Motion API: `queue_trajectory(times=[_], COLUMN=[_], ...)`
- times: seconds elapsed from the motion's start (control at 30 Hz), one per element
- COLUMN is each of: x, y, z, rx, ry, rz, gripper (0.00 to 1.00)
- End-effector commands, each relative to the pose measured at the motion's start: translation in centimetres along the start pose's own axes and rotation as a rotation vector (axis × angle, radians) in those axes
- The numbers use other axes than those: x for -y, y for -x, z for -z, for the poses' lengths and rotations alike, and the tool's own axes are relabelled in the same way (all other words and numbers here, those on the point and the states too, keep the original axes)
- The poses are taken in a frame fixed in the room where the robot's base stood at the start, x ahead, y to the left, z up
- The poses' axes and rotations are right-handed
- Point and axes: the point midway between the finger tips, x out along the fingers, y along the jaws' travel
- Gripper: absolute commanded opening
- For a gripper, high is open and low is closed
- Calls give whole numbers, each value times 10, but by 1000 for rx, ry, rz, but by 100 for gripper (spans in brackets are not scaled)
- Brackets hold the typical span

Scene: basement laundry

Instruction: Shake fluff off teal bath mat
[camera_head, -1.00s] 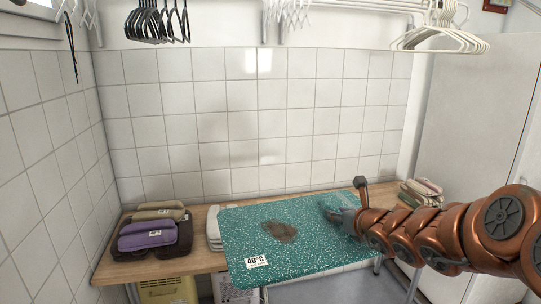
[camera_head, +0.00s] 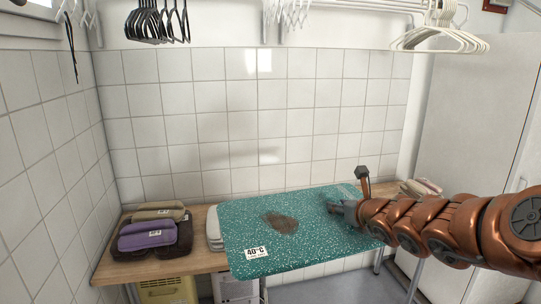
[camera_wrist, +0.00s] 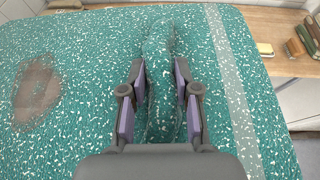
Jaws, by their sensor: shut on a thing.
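The teal bath mat (camera_head: 245,222) is speckled all over with white fluff and has a brown patch (camera_head: 281,222) near its middle. A white "40°C" label (camera_head: 256,253) shows at its front left corner. The mat spreads over the wooden counter and past its front edge. My gripper (camera_head: 338,206) is at the mat's right part. In the wrist view my gripper (camera_wrist: 161,95) is shut on a raised fold of the mat (camera_wrist: 160,60), with a finger on each side. A paler stripe (camera_wrist: 232,80) runs to the right of the fold.
The wooden counter (camera_head: 115,262) carries folded purple, tan and dark textiles (camera_head: 150,232) at left and a white stack (camera_head: 213,228) partly behind the mat. More folded textiles (camera_head: 427,187) lie at right. Hangers (camera_head: 440,38) hang above. A tiled wall stands behind.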

Motion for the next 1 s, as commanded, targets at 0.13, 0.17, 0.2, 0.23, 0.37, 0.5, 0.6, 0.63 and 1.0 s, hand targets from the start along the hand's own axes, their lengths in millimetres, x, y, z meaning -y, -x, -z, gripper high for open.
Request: queue_trajectory(times=[0.13, 0.17, 0.2, 0.23, 0.37, 0.5, 0.6, 0.63, 1.0], x=[0, 1, 1, 0, 0, 1, 0, 0, -1], y=[-6, -7, -8, -10, -15, -22, -23, -22, -6], z=[14, 18, 21, 24, 38, 53, 55, 52, 11], rx=[-6, -7, -5, -5, -5, -3, 2, 4, 4], ry=[1, 1, -1, -1, 0, 1, 0, 0, -1], rz=[1, 1, 1, -1, 0, 1, 0, -1, -2], gripper=[0, 0, 0, 0, 0, 0, 0, 0, 0])
